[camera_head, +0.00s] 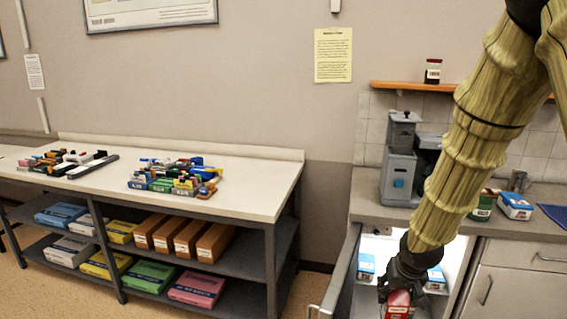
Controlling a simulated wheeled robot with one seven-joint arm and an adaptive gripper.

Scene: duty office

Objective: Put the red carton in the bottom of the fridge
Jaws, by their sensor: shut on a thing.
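The red carton (398,304) is at the bottom edge of the head view, held upright in front of the open fridge; its lower part is cut off by the frame. My gripper (398,291) is shut on the carton's top from above. The fridge (457,262) stands under the counter with its lit white inside showing. Its door (341,275) is open to the left. Blue-and-white cartons (366,266) stand inside on the left and behind my gripper. The fridge bottom is hidden by my gripper or out of the frame.
A counter (361,200) above the fridge bears a grey coffee machine (399,160), a green container (484,206) and a blue-and-white box (515,206). Drawers (525,285) stand at right. A workbench (250,187) with boxes on its shelves stands at left.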

